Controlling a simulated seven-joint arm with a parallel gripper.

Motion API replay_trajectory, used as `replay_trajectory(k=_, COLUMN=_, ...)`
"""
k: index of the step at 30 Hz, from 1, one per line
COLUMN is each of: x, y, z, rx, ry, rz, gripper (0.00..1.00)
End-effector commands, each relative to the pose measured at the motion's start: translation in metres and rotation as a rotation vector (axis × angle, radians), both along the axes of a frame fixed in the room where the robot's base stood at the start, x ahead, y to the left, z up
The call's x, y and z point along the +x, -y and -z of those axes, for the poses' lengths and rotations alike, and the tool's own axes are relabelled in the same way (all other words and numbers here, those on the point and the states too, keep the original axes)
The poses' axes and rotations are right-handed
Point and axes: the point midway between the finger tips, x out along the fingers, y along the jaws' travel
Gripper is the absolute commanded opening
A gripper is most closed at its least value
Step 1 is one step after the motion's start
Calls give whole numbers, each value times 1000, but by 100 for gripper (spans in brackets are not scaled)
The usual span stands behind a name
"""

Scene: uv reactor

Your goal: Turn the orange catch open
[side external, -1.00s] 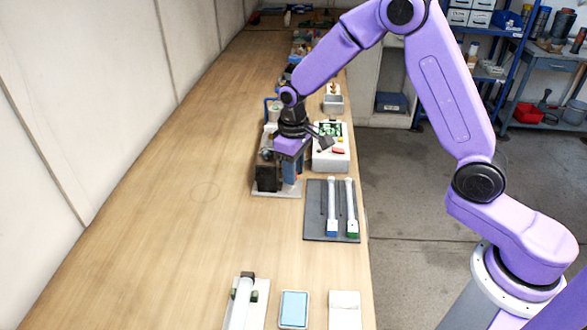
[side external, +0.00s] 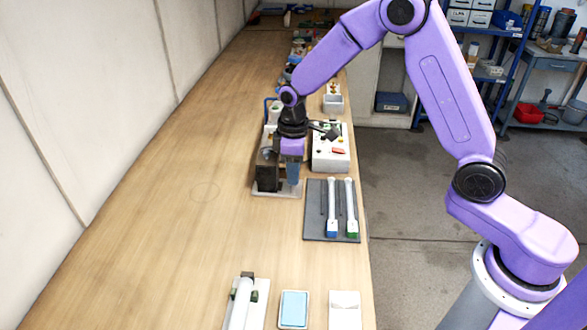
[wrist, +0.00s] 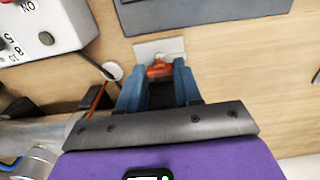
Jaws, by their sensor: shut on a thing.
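The orange catch (wrist: 159,69) shows in the wrist view between the tips of my gripper (wrist: 157,78), on a pale plate (wrist: 145,50). The two blue fingers stand either side of it and are shut on it. In the side view my gripper (side external: 293,177) points down at the reactor fixture, beside its dark block (side external: 267,178). The catch itself is hidden there by the fingers. How far the catch is turned is hard to tell.
A white control box (side external: 331,154) with buttons stands close to the right of my gripper. A dark mat (side external: 316,230) with two capped white tubes lies nearer the camera.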

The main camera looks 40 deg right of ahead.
Motion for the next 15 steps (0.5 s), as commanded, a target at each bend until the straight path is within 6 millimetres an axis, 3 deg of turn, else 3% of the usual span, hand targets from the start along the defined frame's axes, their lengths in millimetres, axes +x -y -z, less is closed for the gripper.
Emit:
replay_trajectory(k=6, x=1, y=0, z=-1, rx=0, ry=3, rz=-4, gripper=4)
replay_trajectory(k=7, x=1, y=0, z=-1, rx=0, ry=3, rz=-4, gripper=40)
replay_trajectory(k=8, x=1, y=0, z=-1, rx=0, ry=3, rz=-4, gripper=45)
replay_trajectory(k=15, x=0, y=0, z=0, rx=0, ry=1, rz=-2, gripper=45)
